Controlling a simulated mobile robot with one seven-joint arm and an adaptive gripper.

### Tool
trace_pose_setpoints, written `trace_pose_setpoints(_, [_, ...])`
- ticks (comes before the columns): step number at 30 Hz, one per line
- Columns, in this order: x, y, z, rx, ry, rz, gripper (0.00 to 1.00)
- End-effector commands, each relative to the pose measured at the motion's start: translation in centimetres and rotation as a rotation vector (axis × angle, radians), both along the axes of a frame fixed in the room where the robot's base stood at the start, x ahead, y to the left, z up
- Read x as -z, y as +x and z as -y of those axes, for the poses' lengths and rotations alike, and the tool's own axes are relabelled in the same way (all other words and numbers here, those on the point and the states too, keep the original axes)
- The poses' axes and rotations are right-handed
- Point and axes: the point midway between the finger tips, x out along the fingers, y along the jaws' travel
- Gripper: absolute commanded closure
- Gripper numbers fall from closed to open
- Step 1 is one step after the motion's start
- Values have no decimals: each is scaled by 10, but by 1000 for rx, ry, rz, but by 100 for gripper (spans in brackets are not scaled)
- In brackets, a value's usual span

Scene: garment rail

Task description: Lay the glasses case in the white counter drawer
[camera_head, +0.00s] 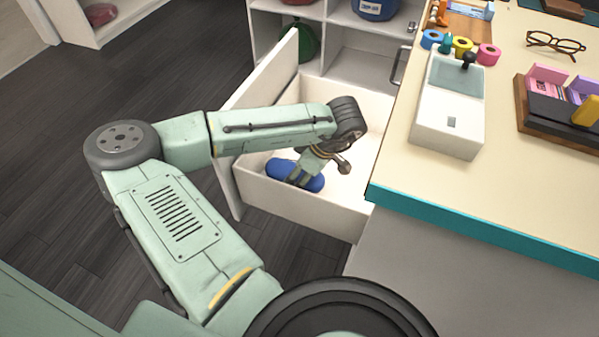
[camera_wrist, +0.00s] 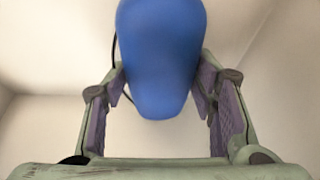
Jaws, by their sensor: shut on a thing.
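The blue glasses case (camera_head: 313,183) is inside the open white counter drawer (camera_head: 300,214), near its front left corner in the head view. My gripper (camera_head: 297,181) reaches down into the drawer and is shut on the case. In the wrist view the blue case (camera_wrist: 162,60) sits between the two purple-padded fingers of my gripper (camera_wrist: 162,85), with the pads against its sides. Pale drawer surfaces surround it there. I cannot tell whether the case touches the drawer floor. My arm hides part of the drawer.
The counter (camera_head: 393,190) with a teal edge stands right of the drawer. On it are a white box-like device (camera_head: 450,125), tape rolls (camera_head: 462,47), eyeglasses (camera_head: 556,43) and a dark tray (camera_head: 545,125). Shelves (camera_head: 350,50) stand behind. The drawer's right part looks empty.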

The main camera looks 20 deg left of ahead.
Motion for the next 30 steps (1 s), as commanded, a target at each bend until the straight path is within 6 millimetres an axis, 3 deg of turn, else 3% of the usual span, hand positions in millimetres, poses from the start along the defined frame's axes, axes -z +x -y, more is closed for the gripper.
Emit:
trace_pose_setpoints(3, [10, 0, 0, 0, 0, -1, 82])
trace_pose_setpoints(16, [17, 0, 0, 0, -1, 0, 82])
trace_pose_setpoints(17, [16, 0, 0, 0, 0, 0, 46])
trace_pose_setpoints(25, [15, 0, 0, 0, 0, 0, 28])
trace_pose_setpoints(30, [15, 0, 0, 0, 0, 0, 28])
